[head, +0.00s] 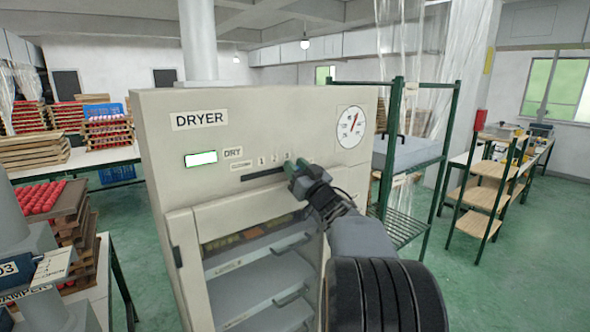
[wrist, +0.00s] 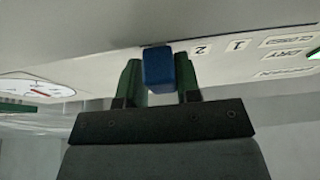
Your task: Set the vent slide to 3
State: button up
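The dryer (head: 150,150) stands in front of me with a dark vent slot (head: 262,175) on its panel. Above the slot are a CLOSED mark and the numbers 1, 2 and 3 (head: 287,156). The blue slide knob (wrist: 158,68) sits between the green fingers of my gripper (wrist: 160,82), which appear to hold it from both sides. In the head view my gripper (head: 299,176) is at the slot's right part, just below and right of the 3, and hides the knob. In the wrist view 1 and 2 show upside down; the 3 is not visible.
A round dial (head: 351,127) is at the panel's upper right, and a small lit display (head: 201,159) at its left. Open dryer shelves (head: 262,255) lie below the panel. A green rack (head: 425,150) stands to the right. Trays of red items (head: 45,197) are at the left.

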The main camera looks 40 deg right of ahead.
jog(key=o, duration=0.3)
jog(key=shift+f, duration=0.1)
jog(key=b+v, duration=0.5)
jog(key=v, duration=0.9)
